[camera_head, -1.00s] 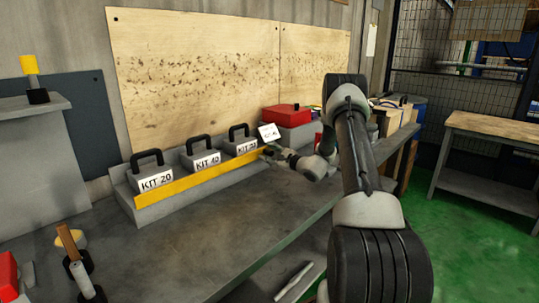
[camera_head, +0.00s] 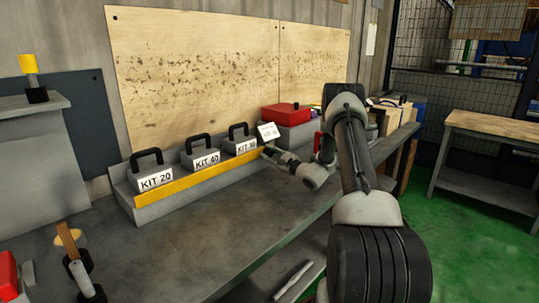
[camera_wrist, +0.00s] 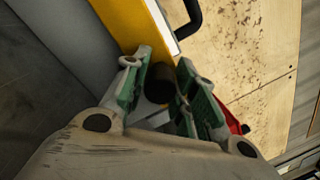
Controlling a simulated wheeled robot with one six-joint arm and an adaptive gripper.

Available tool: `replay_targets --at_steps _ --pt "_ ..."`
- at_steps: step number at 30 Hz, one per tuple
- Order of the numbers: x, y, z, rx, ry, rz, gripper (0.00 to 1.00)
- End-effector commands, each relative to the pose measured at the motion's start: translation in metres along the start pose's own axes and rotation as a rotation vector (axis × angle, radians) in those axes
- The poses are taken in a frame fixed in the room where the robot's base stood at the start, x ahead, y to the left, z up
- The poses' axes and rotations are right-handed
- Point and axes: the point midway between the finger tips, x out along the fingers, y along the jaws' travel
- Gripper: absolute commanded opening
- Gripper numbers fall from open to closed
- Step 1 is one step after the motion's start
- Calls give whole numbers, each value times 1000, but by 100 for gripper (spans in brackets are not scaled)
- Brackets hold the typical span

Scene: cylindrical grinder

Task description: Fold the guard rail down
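The guard rail is a long yellow bar (camera_head: 197,181) along the front of the kit rack. It runs in front of the lower part of the kit boxes, and its right end is at my gripper (camera_head: 270,152). In the wrist view the yellow rail (camera_wrist: 130,22) comes down from the top to my gripper (camera_wrist: 162,66). The green-padded fingers stand apart, one on each side of a dark round knob (camera_wrist: 162,83) near the rail's end. I cannot tell whether the fingers touch the knob.
Grey kit boxes with black handles, KIT 20 (camera_head: 156,180), KIT 40 (camera_head: 206,160) and another (camera_head: 241,144), stand behind the rail. The bench front (camera_head: 190,245) is mostly clear.

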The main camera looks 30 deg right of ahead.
Motion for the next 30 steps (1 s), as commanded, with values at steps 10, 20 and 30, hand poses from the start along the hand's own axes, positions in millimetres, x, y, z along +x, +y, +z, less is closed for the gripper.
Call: replay_targets --at_steps 10,20,30 --pt "0 0 0 0 1 0 47" --pt "-42 -1 -2 2 4 -1 47" --pt "-108 -1 -1 1 3 -1 47"
